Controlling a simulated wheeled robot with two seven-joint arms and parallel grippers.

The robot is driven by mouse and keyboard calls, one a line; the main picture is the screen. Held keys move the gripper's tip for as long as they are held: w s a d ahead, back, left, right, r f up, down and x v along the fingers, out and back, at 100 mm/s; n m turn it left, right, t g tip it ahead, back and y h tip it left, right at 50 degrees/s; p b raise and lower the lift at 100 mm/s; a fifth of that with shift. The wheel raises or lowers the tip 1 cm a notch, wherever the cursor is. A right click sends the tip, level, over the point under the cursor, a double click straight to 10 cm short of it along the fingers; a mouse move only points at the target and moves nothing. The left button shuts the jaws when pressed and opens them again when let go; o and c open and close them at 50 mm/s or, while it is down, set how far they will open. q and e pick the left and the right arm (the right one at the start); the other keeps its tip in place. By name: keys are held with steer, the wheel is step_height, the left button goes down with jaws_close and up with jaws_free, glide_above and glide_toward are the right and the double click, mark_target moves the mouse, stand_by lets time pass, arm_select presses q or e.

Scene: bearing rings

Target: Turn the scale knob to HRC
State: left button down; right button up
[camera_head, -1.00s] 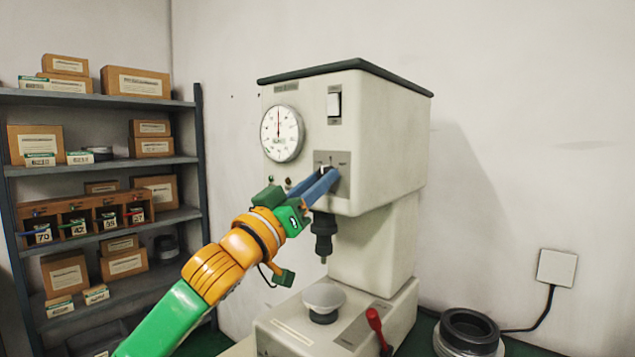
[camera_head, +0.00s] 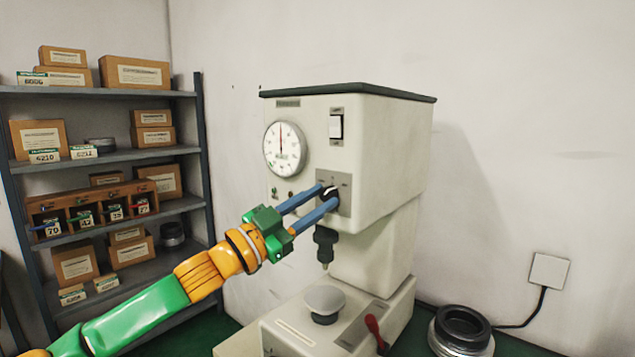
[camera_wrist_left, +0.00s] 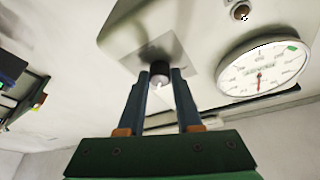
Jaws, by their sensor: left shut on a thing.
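The scale knob (camera_head: 331,190) is a small dark knob with a pale mark, on a grey plate (camera_head: 345,196) on the front of the hardness tester (camera_head: 385,150). The plate's lettering is too small to read, and I cannot tell which label the mark points at. My left gripper (camera_head: 328,196) has its two blue fingers on either side of the knob, shut on it. In the left wrist view the knob (camera_wrist_left: 159,69) sits between the fingertips (camera_wrist_left: 160,77). The fingers partly hide the knob and plate. My right gripper is not in view.
A round dial gauge (camera_head: 285,148) and a switch (camera_head: 336,127) sit above the knob. A dark spindle (camera_head: 325,245) hangs below it over a round anvil (camera_head: 324,300). A red-handled lever (camera_head: 374,330) and dark rings (camera_head: 462,330) stand lower right. A shelf (camera_head: 110,160) stands left.

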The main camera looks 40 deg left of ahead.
arm_select(q)
steer(key=m+p, duration=0.2)
steer(key=shift+a+r+m+g+h, duration=0.1)
steer(key=shift+r+m+g+h, duration=0.2)
steer(key=shift+g+h, duration=0.1)
steer(key=shift+f+m+g+h+p, duration=0.15)
steer(key=shift+m+g+h+p, duration=0.2)
steer(key=shift+m+p, duration=0.5)
steer(key=c, duration=0.6)
jaws_free()
steer(key=shift+f, duration=0.1)
